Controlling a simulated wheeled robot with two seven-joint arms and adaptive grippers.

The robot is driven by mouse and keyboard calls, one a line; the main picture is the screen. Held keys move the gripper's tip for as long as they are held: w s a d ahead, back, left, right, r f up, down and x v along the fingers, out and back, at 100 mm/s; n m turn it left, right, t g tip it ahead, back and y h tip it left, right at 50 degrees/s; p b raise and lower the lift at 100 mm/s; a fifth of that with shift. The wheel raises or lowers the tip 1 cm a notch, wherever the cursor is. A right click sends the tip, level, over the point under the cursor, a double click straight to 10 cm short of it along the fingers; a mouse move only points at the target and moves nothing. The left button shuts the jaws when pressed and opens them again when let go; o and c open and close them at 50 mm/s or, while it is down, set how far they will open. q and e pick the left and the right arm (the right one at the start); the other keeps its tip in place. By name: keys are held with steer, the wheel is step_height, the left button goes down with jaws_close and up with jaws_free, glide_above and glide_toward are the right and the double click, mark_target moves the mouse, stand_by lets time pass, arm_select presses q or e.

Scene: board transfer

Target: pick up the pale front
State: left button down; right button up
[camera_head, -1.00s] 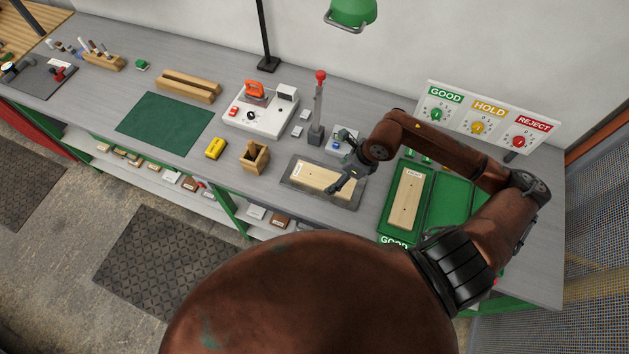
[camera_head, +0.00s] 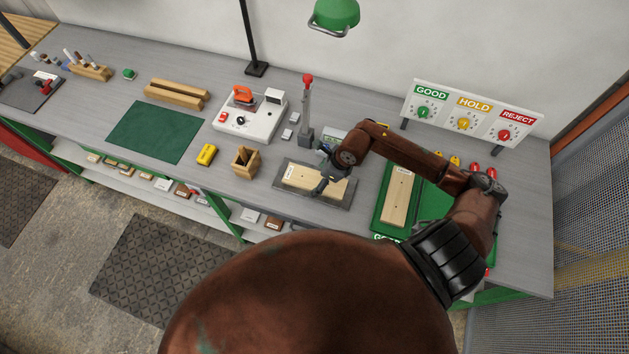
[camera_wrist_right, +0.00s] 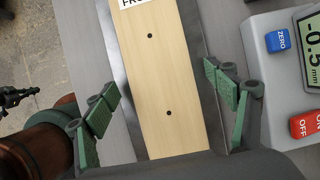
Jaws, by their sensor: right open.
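The pale front (camera_head: 300,179) is a light wooden board with a white label at its left end. It lies flat on a grey plate (camera_head: 281,186) in the head view. In the right wrist view the pale front (camera_wrist_right: 160,75) shows two dark holes and part of its label. My right gripper (camera_head: 326,186) is over the right half of the board. In the right wrist view the right gripper (camera_wrist_right: 163,100) is open, with one green-padded finger out to each side of the board. My left gripper is not visible in the head view.
Another pale board (camera_head: 398,195) lies in the green GOOD tray (camera_head: 382,221) to the right. A wooden box (camera_head: 246,162) stands left of the plate.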

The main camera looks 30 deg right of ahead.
mark_target(312, 179)
steer(key=shift+c, duration=0.4)
steer(key=c, duration=1.4)
steer(key=shift+r, duration=0.15)
steer(key=shift+r, duration=0.25)
step_height(312, 179, up, 3)
steer(key=shift+f+b, duration=0.2)
steer(key=shift+b, duration=0.5)
steer(key=s+a+r, duration=0.1)
steer(key=a+r, duration=0.2)
steer(key=a, duration=0.1)
steer(key=s+a+r+b, duration=0.1)
steer(key=a+r, duration=0.2)
steer(key=a, duration=0.2)
steer(key=s+a+r+b, duration=0.1)
steer(key=s+a+r, duration=0.1)
steer(key=a+r, duration=0.1)
steer(key=shift+s+a+r, duration=0.1)
steer(key=shift+a+r, duration=0.2)
steer(key=shift+a, duration=0.4)
